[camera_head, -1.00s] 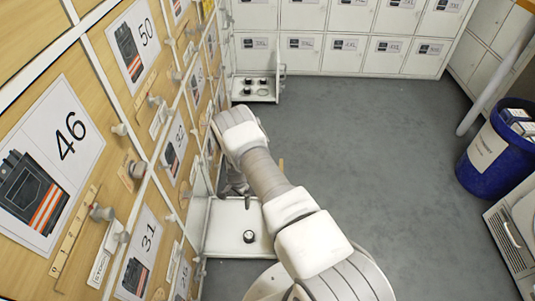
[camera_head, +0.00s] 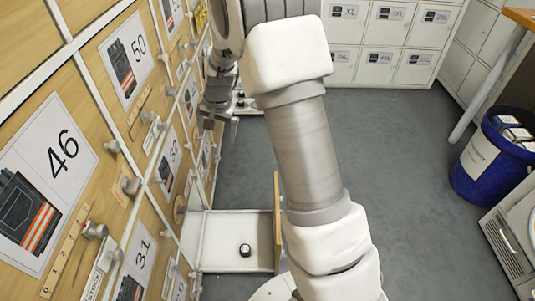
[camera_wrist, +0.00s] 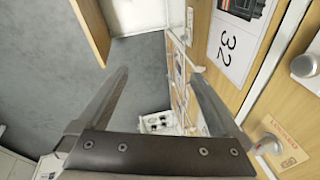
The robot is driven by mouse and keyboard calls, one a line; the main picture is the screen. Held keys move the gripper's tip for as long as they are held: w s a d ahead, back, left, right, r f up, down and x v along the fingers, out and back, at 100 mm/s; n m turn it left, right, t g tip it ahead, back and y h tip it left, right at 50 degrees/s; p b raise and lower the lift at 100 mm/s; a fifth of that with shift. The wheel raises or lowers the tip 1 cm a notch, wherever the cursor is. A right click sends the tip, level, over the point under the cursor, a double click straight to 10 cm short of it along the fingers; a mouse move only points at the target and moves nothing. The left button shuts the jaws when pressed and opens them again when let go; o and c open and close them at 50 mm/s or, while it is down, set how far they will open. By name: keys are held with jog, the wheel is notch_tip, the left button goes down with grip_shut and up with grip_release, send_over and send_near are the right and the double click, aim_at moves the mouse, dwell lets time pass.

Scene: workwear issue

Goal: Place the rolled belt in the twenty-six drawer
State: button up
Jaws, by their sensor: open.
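A small dark roll with a pale centre (camera_head: 245,250), which looks like a rolled belt, lies in an open white-bottomed drawer (camera_head: 222,228) low on the left. That drawer's wooden front (camera_head: 277,222) stands out from the cabinet. I cannot read a number twenty-six on any drawer. My gripper (camera_head: 222,112) is above and beyond this drawer, beside the cabinet fronts. In the wrist view my gripper (camera_wrist: 158,92) is open, with nothing between its fingers.
Wooden drawers with knobs and labels line the left, including 46 (camera_head: 62,155), 50 (camera_head: 128,55) and 31 (camera_head: 138,255). White lockers (camera_head: 385,45) stand at the back. A blue bin (camera_head: 490,160) stands right. The grey floor (camera_head: 400,180) between is clear.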

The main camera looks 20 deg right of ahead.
jog(key=s+r+n+t, duration=0.1)
jog(key=s+r+n, duration=0.2)
jog(key=s+r, duration=1.15)
jog(key=s+d+r+n+t, duration=0.1)
jog(key=s+r+n, duration=0.1)
jog(key=s, duration=0.6)
jog(key=s+d+r+n+h, duration=0.1)
jog(key=s+r+n, duration=0.1)
jog(key=s, duration=0.6)
jog(key=shift+s+d+r+t, duration=0.15)
jog(key=shift+s+r+t, duration=0.2)
jog(key=shift+r, duration=0.3)
jog(key=shift+r, duration=0.1)
